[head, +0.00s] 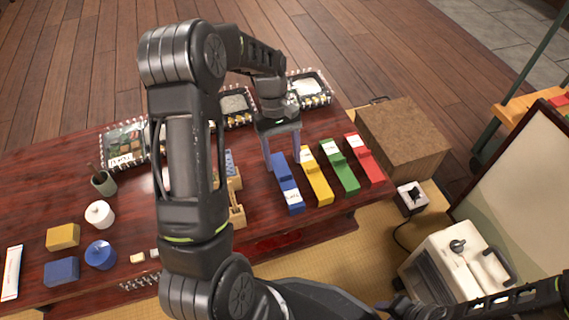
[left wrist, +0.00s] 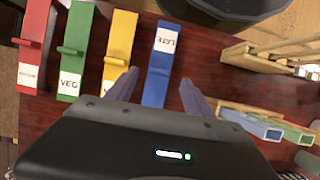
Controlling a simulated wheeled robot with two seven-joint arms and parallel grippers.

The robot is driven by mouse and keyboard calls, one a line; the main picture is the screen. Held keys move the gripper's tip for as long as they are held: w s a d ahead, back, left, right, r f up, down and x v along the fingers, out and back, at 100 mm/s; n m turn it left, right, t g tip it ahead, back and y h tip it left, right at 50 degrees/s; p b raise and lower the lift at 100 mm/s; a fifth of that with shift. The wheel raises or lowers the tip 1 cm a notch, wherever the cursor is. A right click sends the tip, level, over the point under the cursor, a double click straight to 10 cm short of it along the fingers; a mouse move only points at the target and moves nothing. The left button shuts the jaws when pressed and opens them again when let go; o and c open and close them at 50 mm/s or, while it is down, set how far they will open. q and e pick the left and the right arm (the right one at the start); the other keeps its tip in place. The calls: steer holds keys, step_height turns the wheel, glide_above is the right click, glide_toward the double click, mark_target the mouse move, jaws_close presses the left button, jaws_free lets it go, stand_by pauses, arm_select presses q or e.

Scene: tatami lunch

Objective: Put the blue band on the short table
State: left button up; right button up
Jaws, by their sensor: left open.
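The blue band (head: 284,172) is a long flat strip with a raised block and a white label, lying on the dark red low table (head: 330,215). It is the leftmost of a row of coloured bands. In the left wrist view the blue band (left wrist: 158,75) carries a label reading "LATE". My left gripper (head: 283,162) points down over the blue band's far part and is open. In the left wrist view its fingers (left wrist: 159,84) stand on either side of the band, with gaps visible. I see no right gripper; part of my right arm shows at the bottom right.
Yellow (head: 316,177), green (head: 340,168) and red (head: 363,160) bands lie close to the right. Wooden racks (head: 236,208) stand just left. Black-edged trays (head: 310,85) line the far edge. A brown box (head: 405,135) and a cream appliance (head: 455,265) stand right of the table.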

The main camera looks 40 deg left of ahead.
arm_select(q)
steer(key=p+v, duration=0.2)
steer(key=v, duration=0.5)
steer(key=shift+r, duration=0.2)
steer(key=shift+a, duration=0.1)
steer(key=shift+p, duration=0.3)
